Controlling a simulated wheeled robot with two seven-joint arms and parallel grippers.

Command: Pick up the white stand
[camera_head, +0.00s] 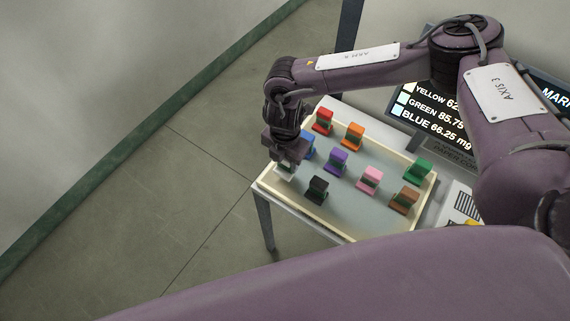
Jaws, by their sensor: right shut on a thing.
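The white stand (284,171) is at the left edge of the tray, mostly hidden under my right gripper; only a small pale part of it shows. My right gripper (287,160) points down over it and is shut on it. I cannot tell whether the stand touches the tray. My left gripper is not in view.
The cream-rimmed tray (330,228) on a small table holds several stands: red (322,121), orange (352,135), blue (308,146), purple (336,161), black (317,189), pink (369,179), green (418,170), brown (404,200). A display (425,112) stands behind. Floor at left is clear.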

